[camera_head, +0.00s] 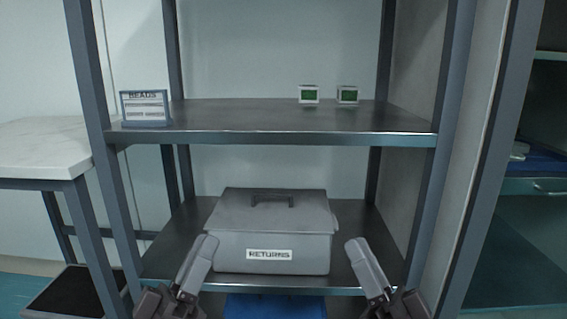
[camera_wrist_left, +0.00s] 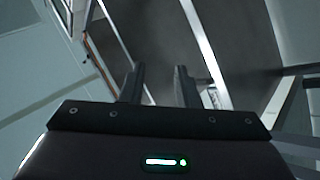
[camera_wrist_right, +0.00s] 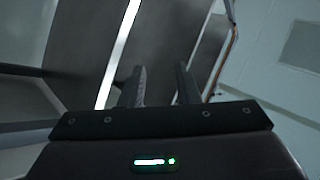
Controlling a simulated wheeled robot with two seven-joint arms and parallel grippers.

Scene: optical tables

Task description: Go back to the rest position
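My left gripper (camera_head: 197,264) is raised in front of the steel shelf unit (camera_head: 280,138), at the lower left of the head view. My right gripper (camera_head: 366,268) is raised at the lower right, roughly level with it. In the left wrist view the left gripper's fingers (camera_wrist_left: 158,82) stand apart with nothing between them. In the right wrist view the right gripper's fingers (camera_wrist_right: 160,82) are also apart and empty. A grey lidded box labelled RETURNS (camera_head: 272,230) stands on the lower shelf, and in the head view it lies between the two grippers.
The upper shelf holds a BEADS sign (camera_head: 146,108) at left and two small devices with green screens (camera_head: 309,95) (camera_head: 348,95) at the back right. A blue object (camera_head: 275,307) shows below the lower shelf. A marble-topped table (camera_head: 45,148) stands left.

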